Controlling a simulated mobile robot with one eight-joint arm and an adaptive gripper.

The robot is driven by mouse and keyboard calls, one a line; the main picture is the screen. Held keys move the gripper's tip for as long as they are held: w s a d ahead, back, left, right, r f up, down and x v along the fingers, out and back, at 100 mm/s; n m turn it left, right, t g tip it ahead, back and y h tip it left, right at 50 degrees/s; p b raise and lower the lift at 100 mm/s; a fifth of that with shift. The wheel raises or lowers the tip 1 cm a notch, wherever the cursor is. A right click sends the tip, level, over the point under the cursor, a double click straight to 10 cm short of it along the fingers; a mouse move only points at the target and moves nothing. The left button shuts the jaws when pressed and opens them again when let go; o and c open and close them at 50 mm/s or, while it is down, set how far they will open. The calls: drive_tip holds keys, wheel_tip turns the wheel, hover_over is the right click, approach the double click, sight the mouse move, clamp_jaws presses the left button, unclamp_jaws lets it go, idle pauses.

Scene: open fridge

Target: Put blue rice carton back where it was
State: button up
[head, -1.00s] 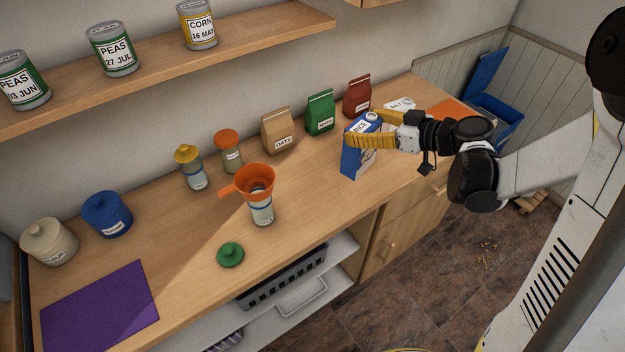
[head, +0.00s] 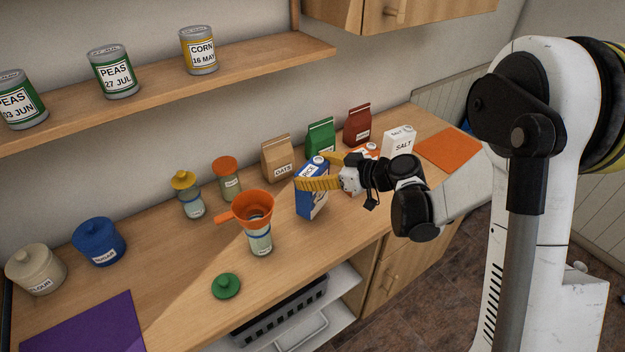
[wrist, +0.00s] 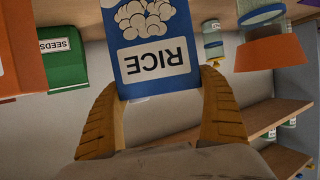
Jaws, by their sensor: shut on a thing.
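The blue rice carton (head: 312,190) is upright between the yellow fingers of my gripper (head: 322,172), over the wooden counter in front of the green and tan bags. My gripper is shut on it from the right. In the wrist view the carton (wrist: 150,45) appears upside down, its RICE label facing the camera, with a finger on each side. I cannot tell whether its base touches the counter. A jar with an orange funnel (head: 250,205) stands to its left, apart from it.
Behind the carton stand an oats bag (head: 277,160), a green seeds bag (head: 320,138) and a red bag (head: 357,124). A white salt carton (head: 398,143) and an orange mat (head: 449,147) are to the right. A green lid (head: 226,286) lies near the front edge.

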drive_tip(key=shift+f+b, duration=0.3)
drive_tip(key=shift+f, duration=0.9)
drive_tip(key=shift+f, duration=0.25)
drive_tip(key=o, duration=1.3)
drive_tip(key=shift+r, duration=0.1)
